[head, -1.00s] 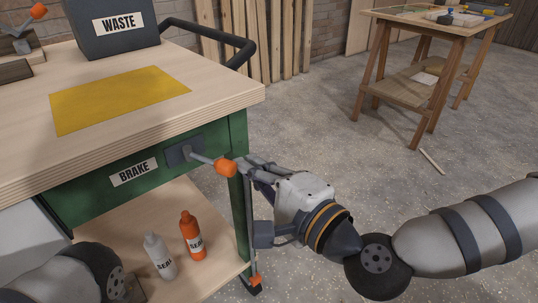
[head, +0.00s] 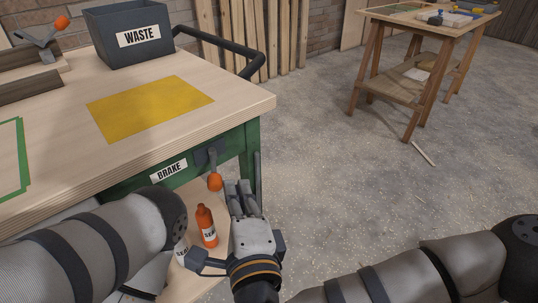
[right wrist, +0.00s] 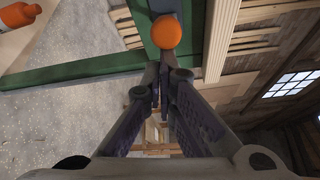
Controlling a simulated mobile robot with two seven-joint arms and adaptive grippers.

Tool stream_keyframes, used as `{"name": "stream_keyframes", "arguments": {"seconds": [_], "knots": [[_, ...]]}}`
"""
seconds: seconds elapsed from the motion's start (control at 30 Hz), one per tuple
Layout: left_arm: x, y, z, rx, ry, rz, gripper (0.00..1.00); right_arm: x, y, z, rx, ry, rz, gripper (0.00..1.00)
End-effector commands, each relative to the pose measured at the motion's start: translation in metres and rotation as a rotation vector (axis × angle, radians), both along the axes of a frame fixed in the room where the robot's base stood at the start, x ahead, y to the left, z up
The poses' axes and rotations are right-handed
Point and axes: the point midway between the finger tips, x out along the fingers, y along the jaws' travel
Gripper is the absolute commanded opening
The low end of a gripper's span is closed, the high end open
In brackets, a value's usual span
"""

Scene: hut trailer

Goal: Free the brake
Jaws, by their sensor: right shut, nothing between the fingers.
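The brake lever's orange knob (head: 215,182) hangs below its dark mounting plate (head: 205,155) on the green cart front, to the right of the BRAKE label (head: 168,171). The lever points down. My right gripper (head: 239,188) is shut and empty, its fingers pointing up just right of the knob. In the right wrist view the knob (right wrist: 165,31) shows beyond the shut fingertips (right wrist: 162,70); whether they touch it I cannot tell. My left arm enters at lower left, but its gripper is not visible.
The cart's wooden top (head: 235,108) carries a grey WASTE bin (head: 122,40) and a yellow mat (head: 150,108). An orange bottle (head: 207,226) stands on the lower shelf near my right gripper. Open floor lies right of the cart; a wooden table (head: 425,30) stands at back right.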

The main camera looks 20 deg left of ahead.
Motion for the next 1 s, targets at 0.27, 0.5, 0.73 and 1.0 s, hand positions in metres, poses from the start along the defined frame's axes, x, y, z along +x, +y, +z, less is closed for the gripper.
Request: {"name": "stream_keyframes", "arguments": {"seconds": [0.27,0.5,0.73,1.0], "knots": [[0.0018,0.0000,0.0040,0.000,-0.006,0.000,0.32,-0.0038,0.0035,0.0002,0.001,0.001,0.005,0.00],[0.0019,0.0000,0.0044,0.000,-0.006,0.000,0.32,-0.0065,0.0061,0.0000,0.002,0.002,0.014,0.00],[0.0019,0.0000,0.0044,0.000,-0.006,0.000,0.32,-0.0077,0.0069,0.0005,0.004,0.002,0.018,0.00],[0.0015,0.0001,0.0033,0.000,-0.005,0.000,0.32,0.0014,0.0019,-0.0035,0.002,0.001,0.011,0.00]]}}
